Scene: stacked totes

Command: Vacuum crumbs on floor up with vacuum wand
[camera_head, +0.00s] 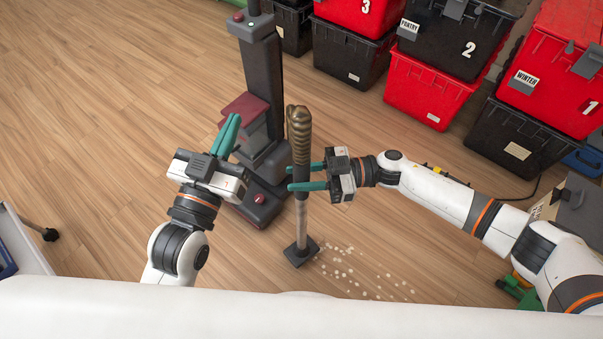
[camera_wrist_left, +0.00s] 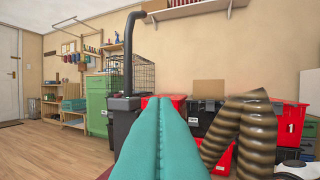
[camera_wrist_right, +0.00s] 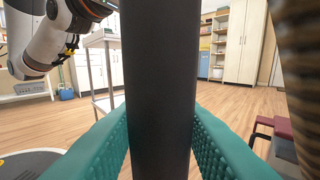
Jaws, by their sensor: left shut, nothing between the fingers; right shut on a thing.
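The vacuum wand (camera_head: 302,215) stands nearly upright, with a dark handle section, a brown ribbed hose at its top and a dark floor head (camera_head: 300,252) on the floor. My right gripper (camera_head: 290,177) is shut on the wand's dark section, which also fills the middle of the right wrist view (camera_wrist_right: 160,90). White crumbs (camera_head: 362,270) lie scattered on the floor just right of the head. My left gripper (camera_head: 231,122) is shut and empty, raised left of the wand. The ribbed hose shows in the left wrist view (camera_wrist_left: 245,125) beside its teal fingers (camera_wrist_left: 160,140).
A dark machine with a tall column (camera_head: 262,75) stands behind the wand. Stacked red and black totes (camera_head: 435,95) line the back right. A green object (camera_head: 520,290) is at the lower right. Open wooden floor (camera_head: 100,120) lies to the left.

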